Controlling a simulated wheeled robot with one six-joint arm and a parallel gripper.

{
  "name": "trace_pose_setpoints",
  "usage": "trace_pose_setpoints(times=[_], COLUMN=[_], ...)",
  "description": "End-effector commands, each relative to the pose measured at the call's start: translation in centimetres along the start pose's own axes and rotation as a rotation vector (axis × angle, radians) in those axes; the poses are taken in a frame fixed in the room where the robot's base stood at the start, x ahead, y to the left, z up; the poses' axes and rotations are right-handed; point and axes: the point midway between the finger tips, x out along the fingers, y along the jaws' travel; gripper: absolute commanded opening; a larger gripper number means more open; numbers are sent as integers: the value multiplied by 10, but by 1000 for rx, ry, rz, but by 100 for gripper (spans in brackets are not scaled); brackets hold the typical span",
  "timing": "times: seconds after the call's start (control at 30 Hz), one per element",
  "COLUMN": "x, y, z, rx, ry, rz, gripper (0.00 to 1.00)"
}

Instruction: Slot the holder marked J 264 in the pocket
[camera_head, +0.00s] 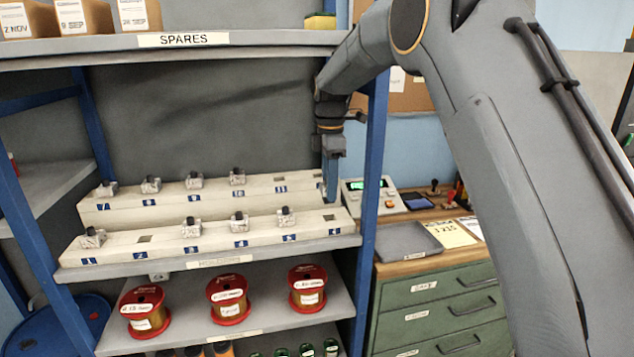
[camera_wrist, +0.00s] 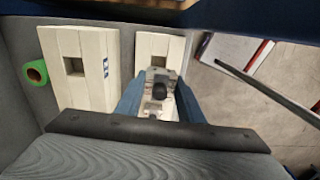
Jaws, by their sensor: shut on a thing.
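My gripper (camera_head: 330,198) points down at the right end of the white two-row rack (camera_head: 205,232). In the wrist view its blue fingers (camera_wrist: 160,95) are shut on a grey metal holder (camera_wrist: 158,76) with a black knob. The holder is over the right-hand white block; I cannot tell whether it touches. No marking on it is readable. An empty square pocket (camera_wrist: 74,66) shows in the other block in the wrist view. In the head view, an empty pocket (camera_head: 329,217) lies just below the fingertips at the front row's right end.
Several other holders stand in the rack, such as one at the front (camera_head: 285,217). Position 2 (camera_head: 144,239) is empty. A blue shelf post (camera_head: 373,150) stands close right of my gripper, and the SPARES shelf (camera_head: 240,42) is above. Red spools (camera_head: 228,299) sit below.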

Motion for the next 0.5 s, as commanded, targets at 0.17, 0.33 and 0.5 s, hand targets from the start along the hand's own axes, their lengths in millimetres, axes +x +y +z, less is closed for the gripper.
trace_pose_setpoints(times=[0.17, 0.33, 0.5], x=[-5, 0, 11], y=[5, 5, 6], z=[11, 11, 10], rx=[-27, -30, -30], ry=[0, 0, 0], rz=[0, -1, 0], gripper=[18, 18, 18])
